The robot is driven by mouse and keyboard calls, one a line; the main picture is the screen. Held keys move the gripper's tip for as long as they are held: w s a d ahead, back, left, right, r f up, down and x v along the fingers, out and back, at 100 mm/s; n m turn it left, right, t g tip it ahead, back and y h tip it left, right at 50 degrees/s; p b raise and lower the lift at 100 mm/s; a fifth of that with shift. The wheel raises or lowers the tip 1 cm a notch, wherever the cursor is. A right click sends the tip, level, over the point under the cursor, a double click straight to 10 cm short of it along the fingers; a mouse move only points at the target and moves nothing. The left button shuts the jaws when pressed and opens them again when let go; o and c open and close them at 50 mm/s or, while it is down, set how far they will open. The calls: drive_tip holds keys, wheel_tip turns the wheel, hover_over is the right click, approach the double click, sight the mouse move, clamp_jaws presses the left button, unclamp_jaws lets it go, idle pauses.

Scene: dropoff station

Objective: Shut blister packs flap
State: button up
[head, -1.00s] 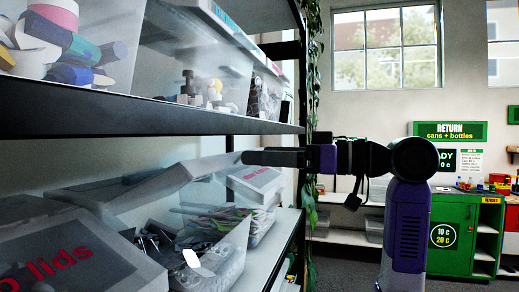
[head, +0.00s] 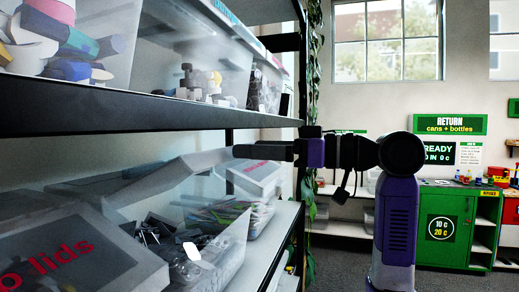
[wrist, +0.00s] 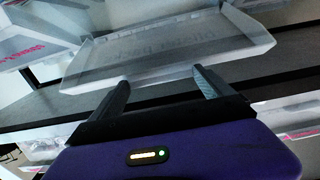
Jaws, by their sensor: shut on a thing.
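The blister packs bin (head: 222,248) is a clear box of silvery and dark packs on the lower shelf, in the middle of the row. Its translucent flap (head: 165,182) stands raised at a slant above it. The flap also shows in the wrist view (wrist: 165,55), a pale raised-rim panel with faint reversed lettering across it. My gripper (head: 238,152) is level in front of the shelf, near the flap's free edge. In the wrist view its two fingers (wrist: 160,88) stand apart at the flap's near edge. The exact contact is hard to see.
The "lids" bin (head: 60,240) with red lettering is at the near left. Another lidded bin (head: 255,172) stands beyond. The upper shelf's dark edge (head: 150,115) runs above my gripper. A green return counter (head: 445,225) is at the far right.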

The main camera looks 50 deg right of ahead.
wheel_tip(320, 180, down, 19)
drive_tip(key=w+t+y+b, duration=0.1)
drive_tip(key=t+b, duration=0.6)
drive_tip(key=b, duration=2.3)
drive_tip(key=shift+w+a+r+t+y, duration=0.2)
drive_tip(key=shift+w+a+t+y, duration=0.15)
drive_tip(key=shift+y, duration=0.55)
drive_tip(key=shift+w+f, duration=0.1)
drive_tip(key=shift+f, duration=0.05)
drive_tip(key=o, duration=1.8)
drive_tip(key=b+v, duration=0.1)
drive_tip(key=v, duration=0.6)
drive_tip(key=shift+s+f, duration=0.25)
drive_tip(key=shift+s, duration=0.1)
